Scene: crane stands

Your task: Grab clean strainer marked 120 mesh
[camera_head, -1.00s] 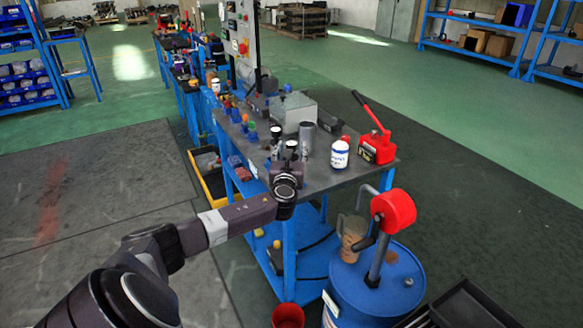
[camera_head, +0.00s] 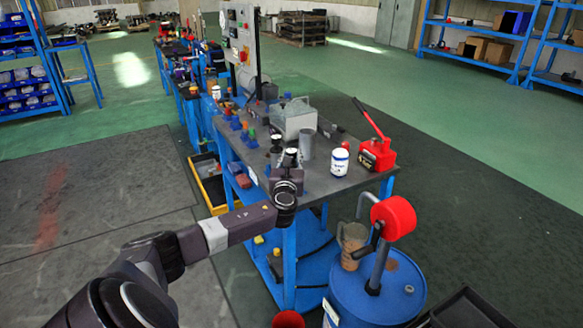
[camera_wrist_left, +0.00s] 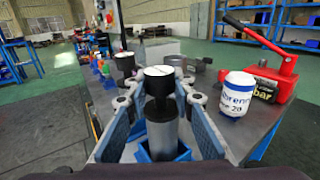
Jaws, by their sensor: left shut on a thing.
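My left gripper (camera_head: 290,167) reaches over the near left end of the workbench (camera_head: 340,180). In the left wrist view its two blue-padded fingers (camera_wrist_left: 160,105) are shut on an upright strainer (camera_wrist_left: 162,130) with a grey cylindrical body, black neck and white-topped black cap. A blue holder (camera_wrist_left: 183,151) shows around its lower end; I cannot tell whether they touch. No mesh marking is readable on it. A second black-capped piece with a white top (camera_wrist_left: 124,63) stands just beyond, to the left. My right gripper is not in view.
A white labelled can (camera_head: 340,161) and a red hand pump (camera_head: 377,153) stand on the bench to the right.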

